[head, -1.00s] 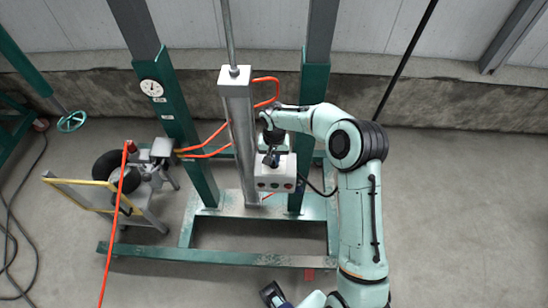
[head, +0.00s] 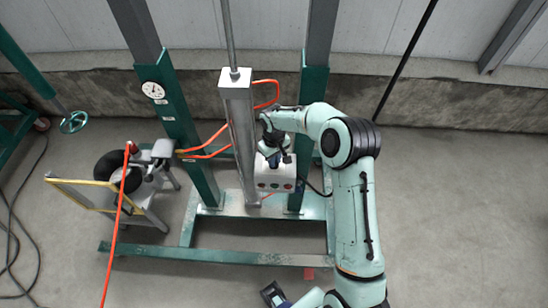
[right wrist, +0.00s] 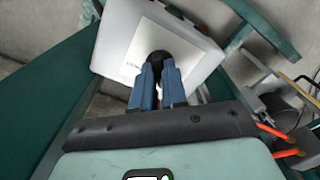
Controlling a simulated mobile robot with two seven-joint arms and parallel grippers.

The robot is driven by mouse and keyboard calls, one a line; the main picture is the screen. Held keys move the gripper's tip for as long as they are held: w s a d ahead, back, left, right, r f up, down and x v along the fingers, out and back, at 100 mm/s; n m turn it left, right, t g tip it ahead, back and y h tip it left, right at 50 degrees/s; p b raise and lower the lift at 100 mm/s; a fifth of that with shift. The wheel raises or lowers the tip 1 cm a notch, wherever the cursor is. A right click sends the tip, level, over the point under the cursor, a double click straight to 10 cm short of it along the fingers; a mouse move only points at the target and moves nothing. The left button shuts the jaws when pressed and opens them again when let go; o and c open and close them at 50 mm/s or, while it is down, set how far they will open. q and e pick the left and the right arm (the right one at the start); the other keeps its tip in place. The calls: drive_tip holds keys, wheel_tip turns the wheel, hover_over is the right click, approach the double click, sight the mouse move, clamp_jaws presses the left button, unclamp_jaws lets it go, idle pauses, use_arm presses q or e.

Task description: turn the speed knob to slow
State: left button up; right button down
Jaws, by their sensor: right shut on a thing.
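The light grey control box (head: 276,182) hangs by the green frame in the head view, with a row of round buttons on its near side. In the right wrist view its pale panel (right wrist: 134,50) carries the round black speed knob (right wrist: 158,57). My right gripper (right wrist: 159,72) has its blue fingers closed around the knob. In the head view the right gripper (head: 277,157) reaches down over the box top and hides the knob. The knob's pointer and the panel marks are too small or covered to read.
A grey square column (head: 239,135) stands just left of the box. Orange hoses (head: 208,151) run beside it. The green frame (head: 315,130) has an upright close behind my arm. The floor at right is clear.

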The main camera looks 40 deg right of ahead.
drive_tip(key=shift+r+n, duration=0.1)
drive_tip(key=shift+n, duration=1)
drive_tip(key=c, duration=1.2)
unclamp_jaws()
drive_tip(key=shift+o, duration=0.2)
wheel_tip(320, 180, up, 13)
drive_tip(key=p, duration=0.1)
drive_tip(key=shift+r, duration=0.2)
